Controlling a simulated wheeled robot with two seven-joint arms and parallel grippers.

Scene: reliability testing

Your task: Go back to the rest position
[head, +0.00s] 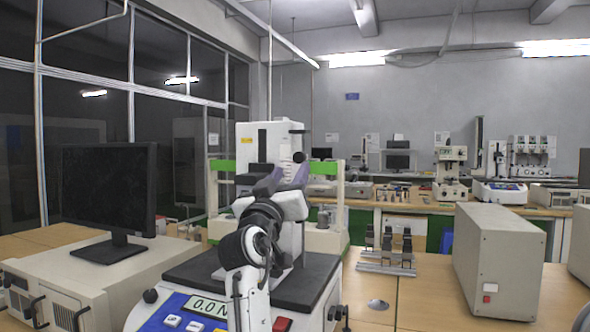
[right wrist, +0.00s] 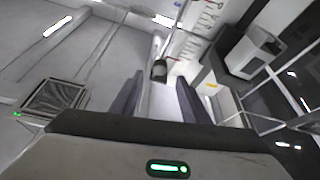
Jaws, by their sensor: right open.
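My right gripper (head: 284,178) is raised in the middle of the head view, in front of the white upright body of a testing machine (head: 262,140). Its purple-grey fingers point up and away. In the right wrist view the two fingers of the right gripper (right wrist: 158,100) stand apart with nothing held between them. My right arm comes up from the bottom and covers part of the machine's dark platform (head: 190,272). Contact between gripper and machine cannot be told. My left gripper does not show.
A black monitor (head: 108,190) stands on a beige unit (head: 130,268) at the left. A grey box (head: 500,262) stands on the wooden bench at the right. A small metal fixture (head: 386,262) sits between. Bare bench (head: 425,290) shows left of the grey box.

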